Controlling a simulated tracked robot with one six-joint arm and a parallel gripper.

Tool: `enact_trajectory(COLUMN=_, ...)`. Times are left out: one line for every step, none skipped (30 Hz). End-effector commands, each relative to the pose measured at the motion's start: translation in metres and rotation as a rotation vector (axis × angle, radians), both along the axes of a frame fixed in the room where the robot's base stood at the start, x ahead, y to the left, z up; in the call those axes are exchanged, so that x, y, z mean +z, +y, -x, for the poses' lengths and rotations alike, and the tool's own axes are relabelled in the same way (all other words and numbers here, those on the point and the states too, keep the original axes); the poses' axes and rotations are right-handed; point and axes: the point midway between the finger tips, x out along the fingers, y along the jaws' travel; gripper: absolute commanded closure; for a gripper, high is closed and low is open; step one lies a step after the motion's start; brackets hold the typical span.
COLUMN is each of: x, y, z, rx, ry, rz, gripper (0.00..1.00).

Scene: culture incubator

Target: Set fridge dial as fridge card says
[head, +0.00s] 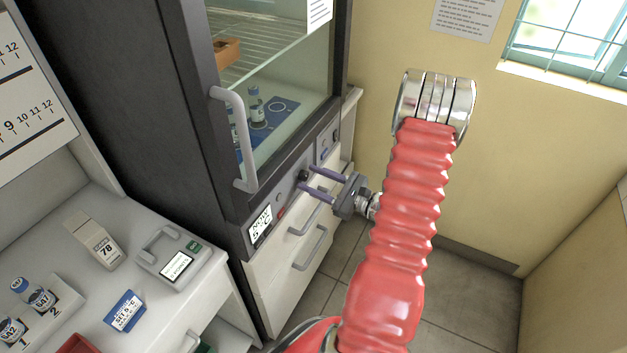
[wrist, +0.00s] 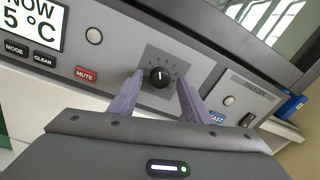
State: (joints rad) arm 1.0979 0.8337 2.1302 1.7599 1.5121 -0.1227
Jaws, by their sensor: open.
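The fridge dial (wrist: 160,77) is a small black knob with a white mark pointing roughly up, on a grey plate with a scale too small to read. It also shows in the head view (head: 303,175). My gripper (wrist: 160,80) is open, its two purple fingers either side of the dial with gaps visible; whether they reach its depth is unclear. The fridge display (wrist: 33,22) reads "NOW 5 °C". A blue card (head: 124,311) lies on the bench, its print too small to read surely. A white sheet (head: 319,12) is on the fridge glass. I cannot tell which is the fridge card.
Round button (wrist: 94,36), red MUTE button (wrist: 86,74), blue FAST button (wrist: 217,117) and a FREEZER switch (wrist: 247,120) flank the dial. The fridge door handle (head: 240,140) juts out above the panel. Vials in a rack (head: 50,300) stand on the bench.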

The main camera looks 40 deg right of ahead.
Motion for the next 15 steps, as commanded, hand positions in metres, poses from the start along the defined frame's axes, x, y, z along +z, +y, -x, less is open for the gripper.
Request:
enact_trajectory(x=0.0, y=0.0, z=0.0, rx=0.0, ry=0.0, rz=0.0, gripper=0.56)
enact_trajectory(x=0.0, y=0.0, z=0.0, rx=0.0, ry=0.0, rz=0.001, gripper=0.56)
enact_trajectory(x=0.0, y=0.0, z=0.001, rx=0.0, ry=0.0, rz=0.001, gripper=0.56)
enact_trajectory(x=0.0, y=-0.001, z=0.002, rx=-0.001, ry=-0.001, rz=0.001, gripper=0.56)
enact_trajectory(x=0.0, y=-0.001, z=0.003, rx=-0.001, ry=-0.001, rz=0.001, gripper=0.56)
enact_trajectory(x=0.0, y=-0.002, z=0.004, rx=-0.002, ry=-0.001, rz=0.001, gripper=0.56)
enact_trajectory(x=0.0, y=-0.003, z=0.006, rx=-0.002, ry=-0.001, rz=0.001, gripper=0.56)
enact_trajectory(x=0.0, y=-0.003, z=0.008, rx=-0.003, ry=-0.001, rz=0.001, gripper=0.56)
enact_trajectory(x=0.001, y=-0.004, z=0.012, rx=-0.003, ry=-0.001, rz=0.001, gripper=0.56)
enact_trajectory(x=0.001, y=-0.005, z=0.015, rx=-0.003, ry=-0.001, rz=0.001, gripper=0.56)
enact_trajectory(x=0.001, y=-0.006, z=0.018, rx=-0.003, ry=-0.001, rz=0.001, gripper=0.56)
enact_trajectory(x=0.001, y=-0.008, z=0.023, rx=-0.004, ry=-0.001, rz=0.001, gripper=0.56)
enact_trajectory(x=0.001, y=-0.009, z=0.027, rx=-0.004, ry=-0.001, rz=0.001, gripper=0.56)
enact_trajectory(x=0.001, y=-0.01, z=0.031, rx=-0.004, ry=-0.001, rz=0.001, gripper=0.56)
enact_trajectory(x=0.001, y=-0.012, z=0.036, rx=-0.004, ry=-0.001, rz=0.001, gripper=0.56)
